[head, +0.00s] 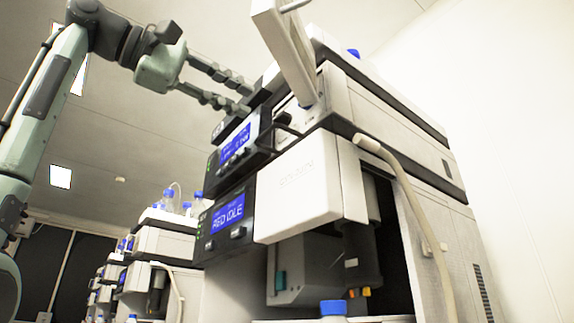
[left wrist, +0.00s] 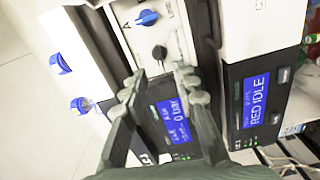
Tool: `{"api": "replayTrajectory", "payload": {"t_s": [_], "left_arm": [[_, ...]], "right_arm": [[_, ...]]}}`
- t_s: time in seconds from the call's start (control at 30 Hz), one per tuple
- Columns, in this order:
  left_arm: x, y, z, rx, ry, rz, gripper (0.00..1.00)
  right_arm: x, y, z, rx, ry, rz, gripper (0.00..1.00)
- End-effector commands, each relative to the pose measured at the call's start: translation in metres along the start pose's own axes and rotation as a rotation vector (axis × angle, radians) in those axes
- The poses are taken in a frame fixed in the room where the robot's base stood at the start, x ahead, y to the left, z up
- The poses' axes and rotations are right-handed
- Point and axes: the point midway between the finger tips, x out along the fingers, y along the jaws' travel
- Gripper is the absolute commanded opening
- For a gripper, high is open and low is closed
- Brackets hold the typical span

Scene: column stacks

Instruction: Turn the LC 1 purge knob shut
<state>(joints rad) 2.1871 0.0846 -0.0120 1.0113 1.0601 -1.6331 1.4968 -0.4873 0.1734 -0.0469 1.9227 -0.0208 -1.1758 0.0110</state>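The near column stack has an upper module whose front panel (left wrist: 172,22) shows in the left wrist view. On it are a black round knob (left wrist: 159,52) and a blue knob (left wrist: 147,18) with a letter A beside it. I cannot read which one is the purge knob or any LC 1 label. My left gripper (head: 248,100) is at the upper module's front in the head view, fingers apart. In the left wrist view the open fingertips (left wrist: 159,72) are just short of the black knob, one to each side, with nothing between them. My right gripper is not in view.
A raised white door (head: 287,52) stands beside the gripper. A lower module shows RED IDLE on its blue screen (head: 228,211). A pale hose (head: 405,185) hangs at the right. More stacks with blue-capped bottles (head: 168,198) stand behind at the left.

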Motion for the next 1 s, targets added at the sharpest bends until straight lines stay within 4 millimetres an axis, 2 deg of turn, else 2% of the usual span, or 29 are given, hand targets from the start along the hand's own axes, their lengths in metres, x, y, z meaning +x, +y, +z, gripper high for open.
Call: {"api": "replayTrajectory", "payload": {"t_s": [0.2, 0.3, 0.5, 0.63, 0.9, 1.0], "left_arm": [[0.024, 0.002, 0.001, 0.000, -0.002, -0.001, 0.28], [0.041, 0.002, 0.001, -0.001, -0.001, -0.002, 0.28], [0.068, 0.002, 0.001, -0.001, -0.001, 0.001, 0.28], [0.075, 0.001, 0.000, 0.000, 0.001, 0.001, 0.28], [0.077, 0.001, 0.000, 0.000, 0.001, 0.002, 0.28], [0.077, 0.001, 0.000, 0.000, 0.001, 0.002, 0.16]], "right_arm": [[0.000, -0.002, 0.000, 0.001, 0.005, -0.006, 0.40], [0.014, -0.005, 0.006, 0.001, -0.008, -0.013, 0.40], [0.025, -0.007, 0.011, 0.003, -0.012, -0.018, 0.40], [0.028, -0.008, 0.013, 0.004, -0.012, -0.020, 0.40], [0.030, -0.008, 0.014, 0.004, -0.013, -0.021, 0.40], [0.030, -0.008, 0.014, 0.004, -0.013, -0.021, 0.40]]}}
